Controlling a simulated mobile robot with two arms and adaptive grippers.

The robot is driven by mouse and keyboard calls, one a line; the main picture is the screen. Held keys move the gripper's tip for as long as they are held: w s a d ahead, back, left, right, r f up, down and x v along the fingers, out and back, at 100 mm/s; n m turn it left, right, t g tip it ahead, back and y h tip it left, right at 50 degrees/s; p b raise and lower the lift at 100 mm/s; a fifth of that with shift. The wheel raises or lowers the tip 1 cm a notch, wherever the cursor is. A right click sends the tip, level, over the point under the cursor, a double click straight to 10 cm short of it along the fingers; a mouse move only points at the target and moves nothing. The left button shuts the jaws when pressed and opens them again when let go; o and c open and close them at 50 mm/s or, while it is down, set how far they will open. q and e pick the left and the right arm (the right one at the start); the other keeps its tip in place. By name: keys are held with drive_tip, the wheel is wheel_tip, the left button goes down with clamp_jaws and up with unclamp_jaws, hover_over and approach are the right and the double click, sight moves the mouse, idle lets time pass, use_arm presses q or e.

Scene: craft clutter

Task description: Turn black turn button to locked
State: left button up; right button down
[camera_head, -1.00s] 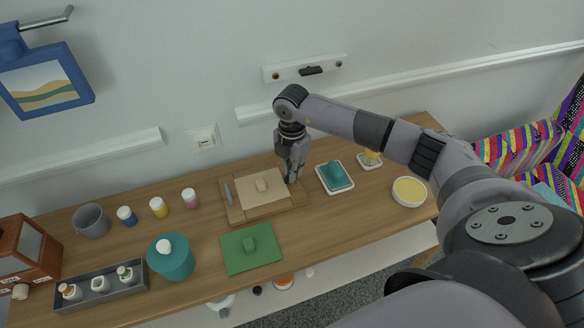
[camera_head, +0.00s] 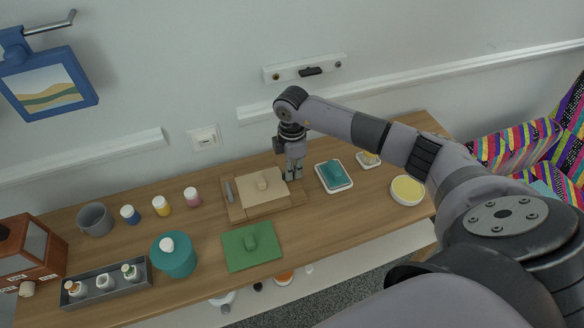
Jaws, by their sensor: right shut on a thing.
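My right gripper (camera_head: 293,174) points down at the right end of a wooden board (camera_head: 236,212) on the table. Its fingers are shut on a small dark part there, which looks like the black turn button. The fingers mostly hide it, so I cannot tell its angle. A paler wooden plate with a small block knob (camera_head: 262,183) lies on the board, just left of the fingers. A grey metal strip (camera_head: 229,191) lies at the board's left end. My left gripper is not in view.
A teal block in a white dish (camera_head: 347,184) stands close right of the gripper. A white wall rail (camera_head: 287,73) carries a black piece.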

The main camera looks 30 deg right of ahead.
idle(0.3)
drive_tip(key=c, duration=1.7)
unclamp_jaws()
wheel_tip(320, 180, up, 12)
drive_tip(key=shift+r, duration=0.1)
